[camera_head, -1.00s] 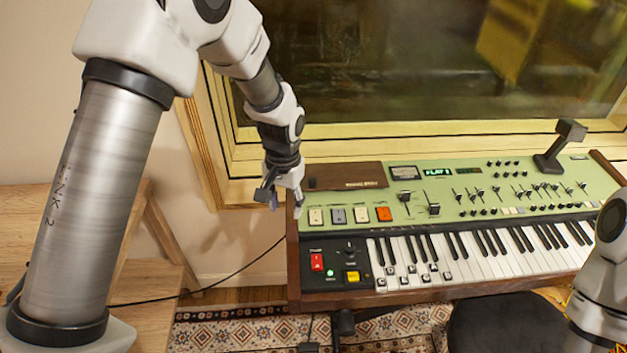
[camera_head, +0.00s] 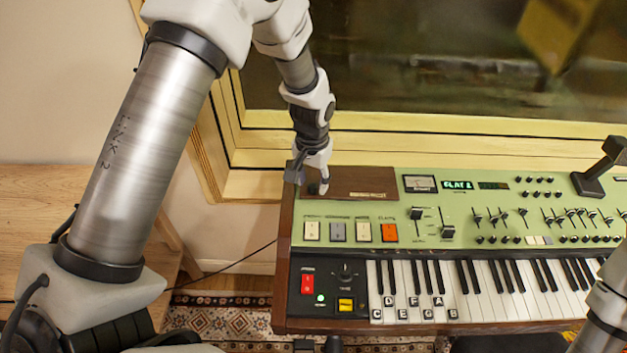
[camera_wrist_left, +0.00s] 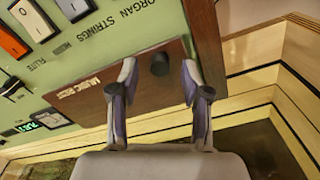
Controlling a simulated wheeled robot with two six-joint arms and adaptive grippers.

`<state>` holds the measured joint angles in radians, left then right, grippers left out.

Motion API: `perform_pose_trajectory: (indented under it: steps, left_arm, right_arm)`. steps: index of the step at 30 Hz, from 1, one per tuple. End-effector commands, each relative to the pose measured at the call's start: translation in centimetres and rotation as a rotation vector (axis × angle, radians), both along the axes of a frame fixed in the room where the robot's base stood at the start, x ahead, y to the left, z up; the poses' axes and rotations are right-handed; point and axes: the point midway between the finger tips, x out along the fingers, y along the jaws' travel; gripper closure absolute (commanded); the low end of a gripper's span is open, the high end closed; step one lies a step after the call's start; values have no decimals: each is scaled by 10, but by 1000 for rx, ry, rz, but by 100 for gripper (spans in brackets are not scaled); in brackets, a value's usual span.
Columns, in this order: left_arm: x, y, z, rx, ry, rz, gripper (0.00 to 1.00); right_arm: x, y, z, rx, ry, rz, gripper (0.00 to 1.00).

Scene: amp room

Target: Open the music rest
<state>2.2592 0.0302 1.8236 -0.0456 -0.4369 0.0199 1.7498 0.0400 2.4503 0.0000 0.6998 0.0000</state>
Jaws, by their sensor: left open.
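The music rest is a brown wooden panel (camera_head: 350,183) lying flat in the keyboard's top at its back left. In the left wrist view the panel (camera_wrist_left: 165,92) carries a label and a dark round knob (camera_wrist_left: 160,64). My left gripper (camera_head: 309,189) is over the panel's left end. In the left wrist view the open fingers of this gripper (camera_wrist_left: 158,80) stand on either side of the knob, with gaps showing on both sides. The knob is partly hidden by the gripper in the head view. Part of my right arm shows at the lower right edge; its gripper is out of view.
The green keyboard (camera_head: 455,205) has coloured switches (camera_head: 350,232), sliders and white and black keys. A dark angled stand (camera_head: 600,168) rises at its right. A wood-framed window (camera_head: 420,125) is close behind. A wooden table (camera_head: 75,215) is at the left.

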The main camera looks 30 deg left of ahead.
Motion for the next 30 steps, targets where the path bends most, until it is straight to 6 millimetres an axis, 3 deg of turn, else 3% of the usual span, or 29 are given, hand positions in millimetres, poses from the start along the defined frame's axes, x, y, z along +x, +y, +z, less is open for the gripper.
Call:
perform_pose_trajectory:
  steps: [4, 11, 15, 30]
  left_arm:
    - [0, 0, -15, 0, 1, 0, 53]
    - [0, 0, -16, 0, -1, 0, 53]
    - [0, 0, -16, 0, -1, 0, 100]
    - [3, 1, -8, -25, 48, 2, 100]
  right_arm:
    - [0, 0, 1, 0, -1, 0, 60]
    - [0, 0, 1, 0, -1, 0, 60]
    - [0, 0, 1, 0, -1, 0, 60]
    - [0, 0, 13, 0, -1, 0, 60]
